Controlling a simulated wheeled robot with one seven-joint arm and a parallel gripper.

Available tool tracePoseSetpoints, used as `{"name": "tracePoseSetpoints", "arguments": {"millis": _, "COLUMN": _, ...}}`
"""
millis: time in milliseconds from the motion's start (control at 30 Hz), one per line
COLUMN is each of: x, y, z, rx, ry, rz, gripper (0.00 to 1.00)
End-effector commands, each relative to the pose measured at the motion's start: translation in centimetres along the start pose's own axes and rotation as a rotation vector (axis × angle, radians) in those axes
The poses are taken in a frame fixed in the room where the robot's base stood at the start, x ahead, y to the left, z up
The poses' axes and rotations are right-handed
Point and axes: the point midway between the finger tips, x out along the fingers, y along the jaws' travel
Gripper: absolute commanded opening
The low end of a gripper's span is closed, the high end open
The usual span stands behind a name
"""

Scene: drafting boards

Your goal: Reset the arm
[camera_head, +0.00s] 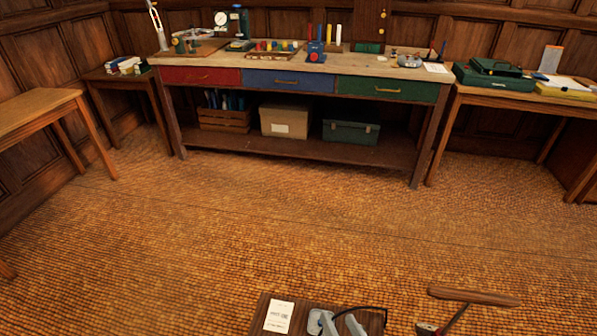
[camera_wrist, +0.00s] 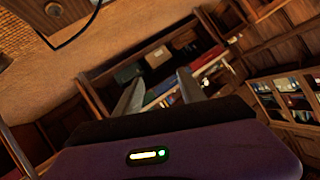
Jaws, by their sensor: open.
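My gripper (camera_wrist: 161,76) shows in the wrist view with its two grey fingers apart and nothing held between them. The wrist view is strongly tilted, and the workbench shows beyond the fingers at a distance. In the head view I cannot clearly make out my gripper; grey curved parts with a black cable (camera_head: 338,320) show at the bottom edge, cut off by the frame.
A long workbench (camera_head: 300,150) with red, blue and green drawers stands at the back wall, tools on top. Side tables stand at left (camera_head: 38,103) and right (camera_head: 520,103). A wooden handle (camera_head: 473,296) shows at the bottom right. The middle floor is clear.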

Motion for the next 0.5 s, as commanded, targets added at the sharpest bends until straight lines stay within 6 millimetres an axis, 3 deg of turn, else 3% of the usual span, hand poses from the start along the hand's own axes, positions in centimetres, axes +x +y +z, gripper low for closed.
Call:
{"name": "tracePoseSetpoints", "arguments": {"millis": 33, "x": -2.0, "y": 0.6, "z": -0.1, "rx": -0.043, "ry": 0.033, "rz": -0.005, "gripper": 0.47}}
{"name": "tracePoseSetpoints", "arguments": {"millis": 500, "x": -18.8, "y": 1.4, "z": -3.9, "rx": -0.357, "ry": 0.299, "rz": 0.013, "gripper": 0.47}}
